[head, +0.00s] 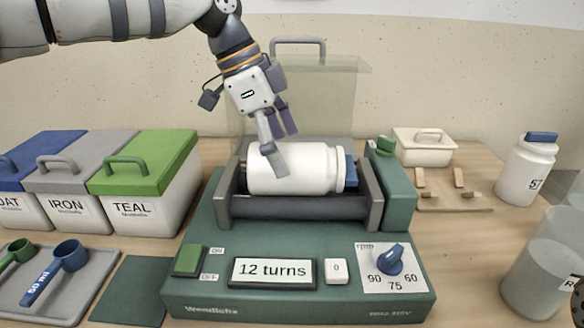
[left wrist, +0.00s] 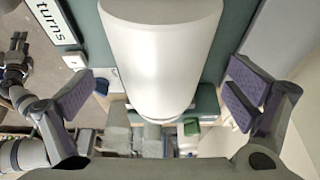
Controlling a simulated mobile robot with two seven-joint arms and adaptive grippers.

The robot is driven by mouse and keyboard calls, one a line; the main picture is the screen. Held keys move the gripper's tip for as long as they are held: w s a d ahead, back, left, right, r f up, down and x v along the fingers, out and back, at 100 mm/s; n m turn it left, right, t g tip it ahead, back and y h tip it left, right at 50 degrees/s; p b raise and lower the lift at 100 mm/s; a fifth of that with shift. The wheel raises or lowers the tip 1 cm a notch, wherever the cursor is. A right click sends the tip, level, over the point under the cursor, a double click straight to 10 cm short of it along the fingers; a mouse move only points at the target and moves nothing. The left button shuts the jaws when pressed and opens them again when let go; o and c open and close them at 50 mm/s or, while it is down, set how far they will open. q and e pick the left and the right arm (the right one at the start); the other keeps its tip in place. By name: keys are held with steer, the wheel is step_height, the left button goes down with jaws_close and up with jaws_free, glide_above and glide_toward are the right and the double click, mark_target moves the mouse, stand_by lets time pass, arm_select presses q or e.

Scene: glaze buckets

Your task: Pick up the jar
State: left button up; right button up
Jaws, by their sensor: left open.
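The white jar (head: 300,167) with a blue lid (head: 351,170) lies on its side on the dark rollers of the green machine, lid to the right. My left gripper (head: 283,150) is open above it, one finger on the near side and the other towards the far side. In the left wrist view the jar's white body (left wrist: 163,55) lies between the two spread fingers, with a gap on each side. Part of what seems to be my right gripper (left wrist: 15,62) shows small at that view's left edge; its jaws are unclear.
A clear raised guard (head: 340,95) stands behind the rollers. Lidded bins, including a green-lidded one (head: 145,185), stand left. A tray (head: 95,270) with scoops lies front left. Another white jar (head: 525,170) and a clear container (head: 540,275) stand right.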

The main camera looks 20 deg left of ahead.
arm_select(q)
steer(key=x, duration=0.3)
steer(key=shift+d+f, duration=0.1)
steer(key=shift+f, duration=0.15)
steer(key=shift+f, duration=0.2)
stand_by(0.4)
steer(key=c, duration=1.6)
steer(key=shift+w+r, duration=0.1)
steer(key=shift+c, duration=0.2)
